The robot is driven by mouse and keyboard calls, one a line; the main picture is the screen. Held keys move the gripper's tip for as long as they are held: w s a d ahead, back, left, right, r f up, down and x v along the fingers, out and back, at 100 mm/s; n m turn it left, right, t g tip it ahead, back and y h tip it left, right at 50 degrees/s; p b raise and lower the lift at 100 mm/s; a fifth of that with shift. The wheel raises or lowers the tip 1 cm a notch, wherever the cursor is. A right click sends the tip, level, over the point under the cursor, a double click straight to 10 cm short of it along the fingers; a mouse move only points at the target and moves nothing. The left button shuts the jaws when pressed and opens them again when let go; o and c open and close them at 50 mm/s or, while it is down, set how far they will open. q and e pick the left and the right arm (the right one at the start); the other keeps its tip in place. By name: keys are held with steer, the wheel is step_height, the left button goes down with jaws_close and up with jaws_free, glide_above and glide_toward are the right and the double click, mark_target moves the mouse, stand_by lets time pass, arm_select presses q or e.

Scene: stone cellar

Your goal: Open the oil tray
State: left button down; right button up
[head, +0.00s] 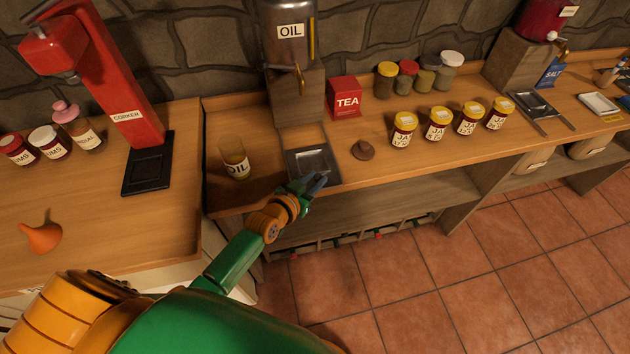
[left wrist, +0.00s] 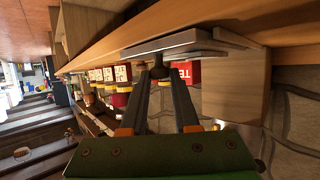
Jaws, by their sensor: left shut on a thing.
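The oil tray (head: 312,160) is a dark grey, shallow metal tray at the counter's front edge, below the tap of the dispenser labelled OIL (head: 290,45). My left gripper (head: 315,184) is at the tray's front edge. In the left wrist view the tray (left wrist: 185,40) shows edge-on as a grey slab, and my left gripper's fingers (left wrist: 160,74) are closed on a small dark handle at its front. The fingers hide most of that handle. My right gripper is not in view.
A glass labelled OIL (head: 236,160) stands just left of the tray. A brown knob-like object (head: 363,150) and a red TEA box (head: 345,97) are to the right. Several jars stand farther right. The red corker (head: 110,75) is on the left counter. Floor in front is clear.

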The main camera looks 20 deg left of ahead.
arm_select(q)
steer(key=c, duration=0.7)
jaws_free()
steer(key=shift+o, duration=0.2)
steer(key=p+v, duration=0.1)
steer(key=v, duration=0.6)
